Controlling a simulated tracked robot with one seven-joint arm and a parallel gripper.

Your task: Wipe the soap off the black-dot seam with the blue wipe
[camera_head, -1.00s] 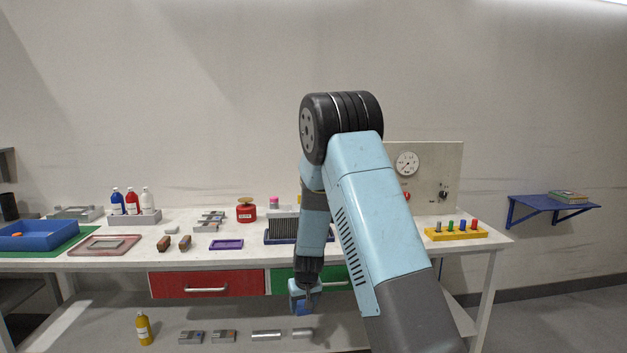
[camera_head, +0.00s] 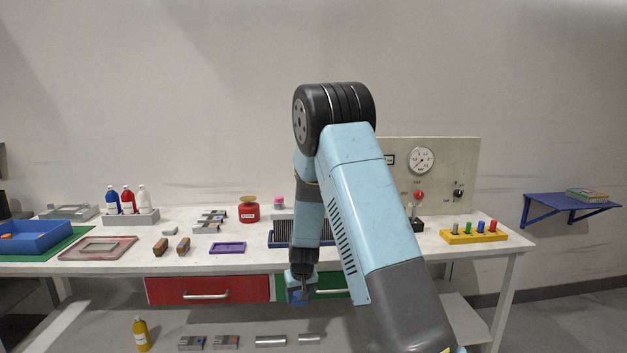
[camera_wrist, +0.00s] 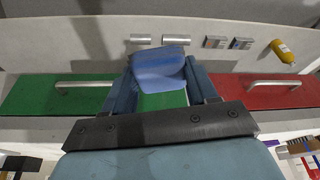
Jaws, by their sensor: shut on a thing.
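My gripper (camera_head: 300,289) hangs in front of the bench, just below the tabletop edge and before the green drawer. It is shut on the blue wipe (camera_wrist: 158,70), a blue pad that shows between the fingers in the wrist view. In the head view, only a small blue patch shows at the gripper, and I cannot tell wipe from finger there. The wipe touches nothing else that I can see. I cannot make out the black-dot seam or any soap in either view. My arm hides part of the bench's middle.
The white bench (camera_head: 345,254) carries a dark ribbed tray (camera_head: 285,240), a purple tray (camera_head: 228,248), bottles, and a gauge panel (camera_head: 440,165). Below are a red drawer (camera_head: 165,289) and a green drawer (camera_head: 330,282). Metal parts and a yellow bottle (camera_head: 141,334) are on the lower shelf.

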